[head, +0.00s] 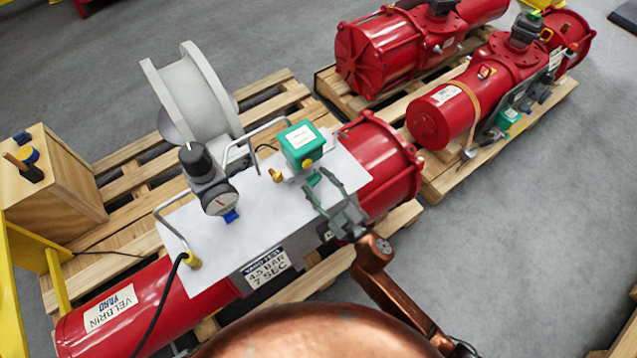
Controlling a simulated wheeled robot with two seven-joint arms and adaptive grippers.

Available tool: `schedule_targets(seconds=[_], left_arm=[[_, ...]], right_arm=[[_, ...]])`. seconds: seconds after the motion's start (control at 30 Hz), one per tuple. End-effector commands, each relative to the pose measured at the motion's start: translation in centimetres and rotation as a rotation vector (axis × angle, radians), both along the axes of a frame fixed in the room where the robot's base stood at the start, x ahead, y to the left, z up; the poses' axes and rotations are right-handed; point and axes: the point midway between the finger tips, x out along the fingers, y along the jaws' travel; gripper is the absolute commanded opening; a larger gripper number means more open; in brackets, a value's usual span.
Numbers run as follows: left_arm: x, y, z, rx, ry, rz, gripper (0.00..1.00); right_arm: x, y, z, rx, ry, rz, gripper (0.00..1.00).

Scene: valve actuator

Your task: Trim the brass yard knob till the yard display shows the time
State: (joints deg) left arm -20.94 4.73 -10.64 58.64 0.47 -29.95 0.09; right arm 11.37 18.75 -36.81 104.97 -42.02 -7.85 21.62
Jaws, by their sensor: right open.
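A green box (302,144) with a pale label or display face sits on the white plate of the front red actuator; any figures on it are too small to read. A small brass-coloured knob (308,163) shows on its front side, and a brass fitting (276,176) is to its left. I cannot tell for certain which is the yard knob. My right gripper (318,185) is open, its fingers just below the green box and near the knob, with no visible contact. A label (265,267) on the plate's front edge reads 4.5 BAR, 7 SEC. My left gripper is not in view.
A grey regulator with black knob and dial (220,198) stands left of the green box, between metal handles. A black hose (155,305) runs down at left. A wooden box (55,185) stands at far left. More red actuators (440,122) lie on pallets behind.

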Motion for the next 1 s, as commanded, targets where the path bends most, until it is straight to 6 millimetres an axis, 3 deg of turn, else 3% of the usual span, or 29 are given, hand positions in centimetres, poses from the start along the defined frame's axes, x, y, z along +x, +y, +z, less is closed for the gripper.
schedule_targets(seconds=[0.17, 0.5, 0.7, 1.0], left_arm=[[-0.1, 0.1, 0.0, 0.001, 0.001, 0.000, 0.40], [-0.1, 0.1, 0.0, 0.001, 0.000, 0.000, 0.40], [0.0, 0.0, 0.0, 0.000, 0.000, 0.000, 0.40], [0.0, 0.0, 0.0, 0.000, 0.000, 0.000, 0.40]], right_arm=[[-1.0, -0.8, -0.2, -0.001, 0.002, -0.002, 0.48], [-6.5, -4.8, -0.2, -0.001, 0.003, -0.001, 0.48], [-8.9, -6.5, -0.1, 0.000, 0.002, 0.000, 0.48], [-9.7, -7.1, 0.0, 0.000, 0.000, 0.000, 0.48]])
